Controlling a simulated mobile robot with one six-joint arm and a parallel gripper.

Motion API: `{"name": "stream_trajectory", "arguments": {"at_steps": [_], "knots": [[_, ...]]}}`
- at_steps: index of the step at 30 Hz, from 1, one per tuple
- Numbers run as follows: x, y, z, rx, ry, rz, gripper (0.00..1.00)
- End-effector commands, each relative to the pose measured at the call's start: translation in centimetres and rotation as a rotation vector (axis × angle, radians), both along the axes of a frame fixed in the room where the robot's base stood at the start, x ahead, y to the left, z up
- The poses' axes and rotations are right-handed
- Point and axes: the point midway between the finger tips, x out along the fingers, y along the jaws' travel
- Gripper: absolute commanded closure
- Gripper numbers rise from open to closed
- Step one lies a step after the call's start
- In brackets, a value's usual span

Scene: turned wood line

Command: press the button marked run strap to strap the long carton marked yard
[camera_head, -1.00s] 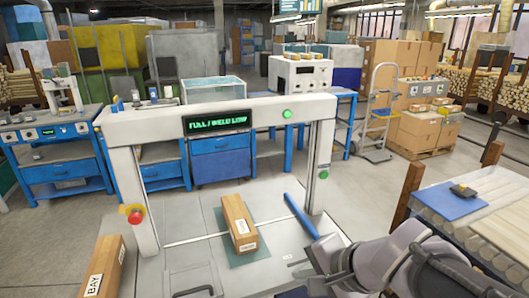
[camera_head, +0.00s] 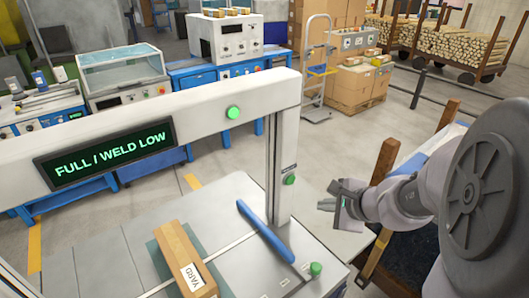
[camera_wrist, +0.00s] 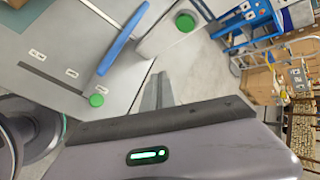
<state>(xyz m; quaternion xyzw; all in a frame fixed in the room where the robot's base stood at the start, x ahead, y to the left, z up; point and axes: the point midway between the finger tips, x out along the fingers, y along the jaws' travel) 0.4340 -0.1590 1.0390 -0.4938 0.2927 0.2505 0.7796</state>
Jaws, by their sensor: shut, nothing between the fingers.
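The long carton marked YARD (camera_head: 184,257) lies on a green mat (camera_head: 163,265) on the strapping machine's table, below its pale arch (camera_head: 205,119). The display (camera_head: 108,154) reads FULL / WELD LOW. One green button (camera_head: 315,269) stands on the table's right front corner; it also shows in the wrist view (camera_wrist: 96,100). Another is on the right post (camera_head: 290,179), and a green light or button is on the crossbeam (camera_head: 233,112). Small labels on the table are unreadable, so I cannot tell which is run strap. My gripper (camera_head: 336,206) is shut and empty, right of the post, apart from every button.
A blue bar (camera_head: 265,231) lies on the table between carton and post. Wooden posts (camera_head: 378,166) of a rack stand close to my arm on the right. A hand truck (camera_head: 316,72) and stacked cartons (camera_head: 357,85) are behind.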

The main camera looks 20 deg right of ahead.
Motion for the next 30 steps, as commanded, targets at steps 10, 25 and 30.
{"name": "stream_trajectory", "arguments": {"at_steps": [10, 25, 30], "knots": [[0.4, 0.2, 0.0, 0.000, 0.000, 0.002, 1.00], [6.7, 2.5, 0.0, -0.001, 0.000, 0.004, 1.00], [8.0, 3.0, 0.0, 0.000, 0.000, 0.003, 1.00]]}}
